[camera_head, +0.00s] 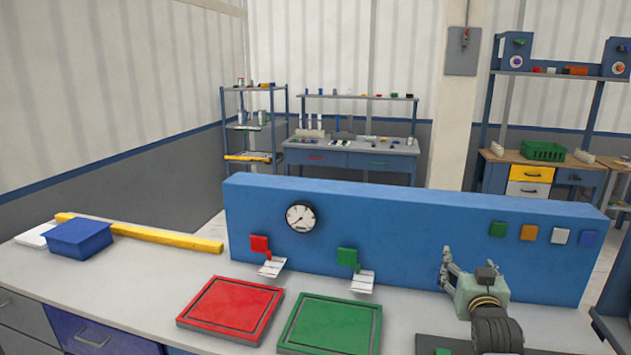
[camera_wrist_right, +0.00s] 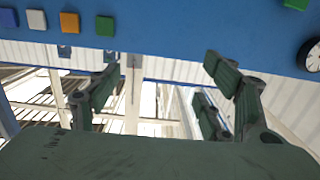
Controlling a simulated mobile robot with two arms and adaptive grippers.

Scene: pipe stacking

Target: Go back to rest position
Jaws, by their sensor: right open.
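My right gripper (camera_head: 447,268) is open and empty at the right of the bench, in front of the blue upright panel (camera_head: 400,235). In the right wrist view its spread fingers (camera_wrist_right: 168,85) have nothing between them, and the blue panel (camera_wrist_right: 190,30) crosses the top of that picture. My left gripper is not in view. A red square tray (camera_head: 230,310) and a green square tray (camera_head: 330,325) lie on the grey bench top (camera_head: 150,285), left of the right gripper. Both trays look empty.
A round gauge (camera_head: 300,217) and small coloured squares are on the panel. A blue bin (camera_head: 78,238) and a long yellow bar (camera_head: 150,234) lie at the bench's left. A dark flat plate (camera_head: 445,345) is near the right arm. The bench left of the red tray is largely clear.

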